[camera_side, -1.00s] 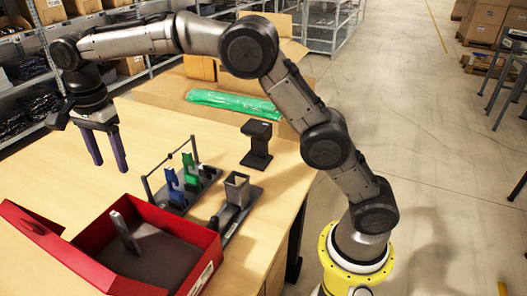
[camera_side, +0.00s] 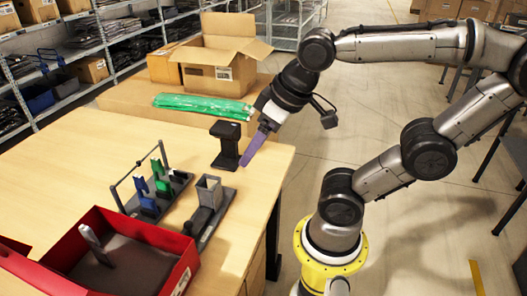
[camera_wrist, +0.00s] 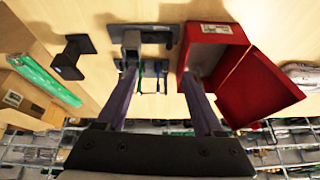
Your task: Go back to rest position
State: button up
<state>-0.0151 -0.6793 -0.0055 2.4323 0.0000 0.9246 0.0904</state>
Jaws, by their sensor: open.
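My gripper (camera_side: 247,160) hangs above the right edge of the wooden table (camera_side: 225,235), just right of a black stand (camera_side: 226,146) in the side view. Its purple fingers point down and left and overlap there. In the wrist view my gripper (camera_wrist: 160,74) has its two fingers wide apart, with nothing held between them. The stand also shows in the wrist view (camera_wrist: 71,55). The arm is folded out to the right, away from the middle of the table.
An open red box (camera_side: 168,240) holds a grey upright piece. Beside it are a rack with blue and green clips (camera_side: 147,190) and a grey holder (camera_side: 208,190). A green bag (camera_side: 203,107) lies near an open cardboard box (camera_side: 215,65). Shelving stands behind.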

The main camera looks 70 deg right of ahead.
jog(key=shift+s+d+f+n, duration=0.15)
jog(key=shift+s+f+n, duration=0.25)
jog(key=shift+s+f, duration=0.35)
